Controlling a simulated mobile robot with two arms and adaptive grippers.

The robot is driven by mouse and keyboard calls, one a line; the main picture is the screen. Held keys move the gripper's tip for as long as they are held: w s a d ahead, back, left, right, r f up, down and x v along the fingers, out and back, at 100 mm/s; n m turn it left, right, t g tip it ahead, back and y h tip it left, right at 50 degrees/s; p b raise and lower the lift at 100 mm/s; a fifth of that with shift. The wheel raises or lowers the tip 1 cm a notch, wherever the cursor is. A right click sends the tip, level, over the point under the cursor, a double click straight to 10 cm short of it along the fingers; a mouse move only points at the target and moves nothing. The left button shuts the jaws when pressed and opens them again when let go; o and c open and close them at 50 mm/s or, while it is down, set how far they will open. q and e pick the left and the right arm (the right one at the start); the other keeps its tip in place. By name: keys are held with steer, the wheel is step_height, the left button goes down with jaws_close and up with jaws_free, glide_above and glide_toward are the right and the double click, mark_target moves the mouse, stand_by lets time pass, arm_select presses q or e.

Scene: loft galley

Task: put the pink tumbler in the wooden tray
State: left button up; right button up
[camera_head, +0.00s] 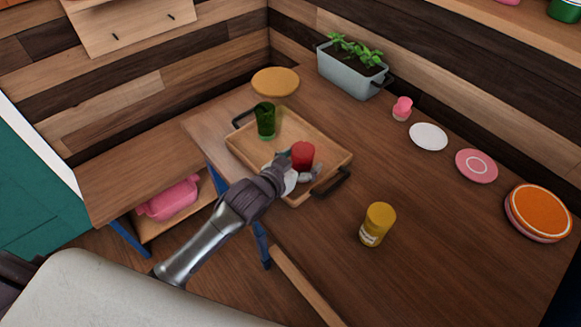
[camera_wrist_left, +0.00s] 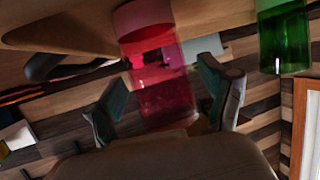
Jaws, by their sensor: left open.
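The pink tumbler (camera_head: 302,153) looks red in the head view and stands upright in the front right part of the wooden tray (camera_head: 245,152). My left gripper (camera_head: 298,174) is open at the tumbler's near side. In the left wrist view, which is upside down, the translucent pink tumbler (camera_wrist_left: 160,75) shows between the spread fingers (camera_wrist_left: 166,90). I cannot tell whether the fingers touch it. The gripper hides part of the tray's near edge. My right gripper is in neither view.
A green tumbler (camera_head: 265,120) stands in the tray's back left part; it also shows in the wrist view (camera_wrist_left: 283,38). A yellow jar (camera_head: 377,224) stands to the right. A planter (camera_head: 352,72), a pink cup (camera_head: 402,108) and plates (camera_head: 476,166) line the back.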

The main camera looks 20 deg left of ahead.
arm_select(q)
steer(key=v, duration=1.1)
steer(key=shift+s, duration=0.2)
steer(key=shift+a, duration=0.1)
steer(key=s+a+f+n+g+y, duration=0.15)
steer(key=s+f+g, duration=0.35)
steer(key=s, duration=0.5)
steer(key=s+a+f+g+y, duration=0.3)
steer(key=s+f+g, duration=0.15)
steer(key=s, duration=0.45)
step_height(320, 180, down, 27)
steer(key=s+g, duration=0.2)
steer(key=s, duration=0.1)
steer(key=s+a+f, duration=0.2)
steer(key=s+f, duration=1.2)
steer(key=s, duration=0.1)
steer(key=shift+s+a+f+g+p, duration=0.25)
steer(key=shift+a+g+p, duration=0.05)
steer(key=shift+g, duration=0.15)
